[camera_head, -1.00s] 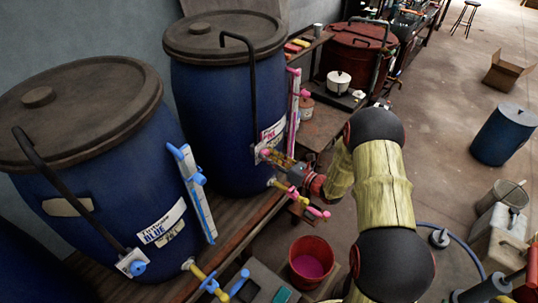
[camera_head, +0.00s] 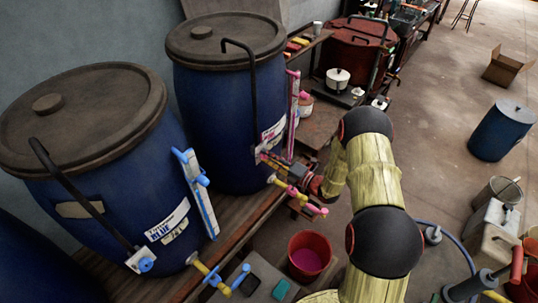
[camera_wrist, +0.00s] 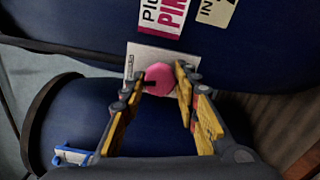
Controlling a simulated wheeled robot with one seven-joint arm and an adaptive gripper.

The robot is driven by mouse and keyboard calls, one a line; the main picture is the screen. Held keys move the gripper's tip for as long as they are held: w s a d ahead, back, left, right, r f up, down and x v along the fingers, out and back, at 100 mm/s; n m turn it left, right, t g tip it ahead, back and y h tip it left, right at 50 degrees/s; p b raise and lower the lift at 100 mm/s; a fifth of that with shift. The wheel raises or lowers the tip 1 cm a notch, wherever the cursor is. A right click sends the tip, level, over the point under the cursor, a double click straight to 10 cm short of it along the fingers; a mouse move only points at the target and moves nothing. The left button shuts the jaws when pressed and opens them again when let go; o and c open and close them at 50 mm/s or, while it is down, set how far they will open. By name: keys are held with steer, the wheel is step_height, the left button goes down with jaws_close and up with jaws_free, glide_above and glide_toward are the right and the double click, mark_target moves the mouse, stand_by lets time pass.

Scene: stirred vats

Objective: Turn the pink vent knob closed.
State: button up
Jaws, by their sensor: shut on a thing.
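The pink vent knob (camera_wrist: 160,79) sits on a white plate (camera_wrist: 150,60) on the side of the blue vat labelled PINK. A dark mark shows on the knob's left side. My gripper (camera_wrist: 162,80) has one yellow-padded finger on each side of the knob and is shut on it. In the head view my gripper (camera_head: 273,162) reaches the front of the pink-labelled vat (camera_head: 215,110) from the right, low by its label. There the knob is mostly hidden by the fingers.
A pink-handled yellow tap (camera_head: 291,192) sticks out just below my gripper. A pink-trimmed sight gauge (camera_head: 292,115) stands just above it. The blue-labelled vat (camera_head: 105,190) is at left, with a blue knob (camera_head: 145,264). A red bucket (camera_head: 309,256) stands below.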

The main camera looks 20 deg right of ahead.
steer(key=shift+m+p, duration=0.5)
steer(key=shift+m, duration=0.9)
steer(key=o, duration=1.2)
steer(key=shift+c, duration=0.2)
steer(key=v, duration=1.2)
